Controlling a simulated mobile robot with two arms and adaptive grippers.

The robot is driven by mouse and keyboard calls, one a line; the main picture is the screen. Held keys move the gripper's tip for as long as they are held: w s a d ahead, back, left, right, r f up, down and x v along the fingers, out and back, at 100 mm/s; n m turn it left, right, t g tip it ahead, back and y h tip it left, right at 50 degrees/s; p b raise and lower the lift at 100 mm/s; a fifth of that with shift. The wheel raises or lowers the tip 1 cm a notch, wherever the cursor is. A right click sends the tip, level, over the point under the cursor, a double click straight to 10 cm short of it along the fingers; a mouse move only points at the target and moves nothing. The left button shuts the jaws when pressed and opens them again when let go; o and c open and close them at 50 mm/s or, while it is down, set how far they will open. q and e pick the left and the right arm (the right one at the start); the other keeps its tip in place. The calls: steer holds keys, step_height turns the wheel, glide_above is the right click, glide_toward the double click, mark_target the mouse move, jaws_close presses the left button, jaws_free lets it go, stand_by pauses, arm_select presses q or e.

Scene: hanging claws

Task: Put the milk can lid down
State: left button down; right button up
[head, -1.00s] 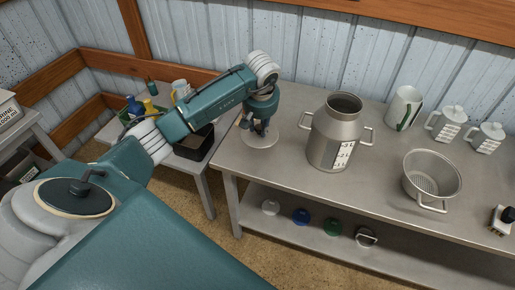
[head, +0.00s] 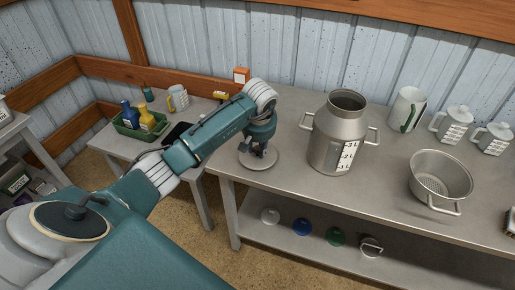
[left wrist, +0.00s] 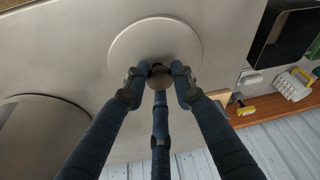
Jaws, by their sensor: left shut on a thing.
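The milk can lid (head: 272,164) is a flat grey metal disc with a small knob. It is at the left end of the metal table, left of the milk can. My left gripper (head: 258,152) points down over it. In the left wrist view the gripper (left wrist: 160,76) has its fingers closed around the knob of the lid (left wrist: 135,42). The lid lies flat, on or very close to the tabletop; I cannot tell if it touches. The milk can (head: 328,135) stands upright with its mouth open. My right gripper is not in view.
A strainer pot (head: 440,180), a white jug (head: 406,108) and two lidded white containers stand to the right. A small orange box (head: 241,75) is behind my arm. Several small round items lie on the lower shelf. A green tray (head: 140,132) with bottles is on the side table.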

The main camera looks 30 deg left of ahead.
arm_select(q)
steer(key=c, duration=1.4)
jaws_free()
steer(key=shift+f, duration=0.15)
steer(key=shift+c, duration=0.2)
steer(key=shift+r, duration=0.2)
steer(key=v, duration=1.2)
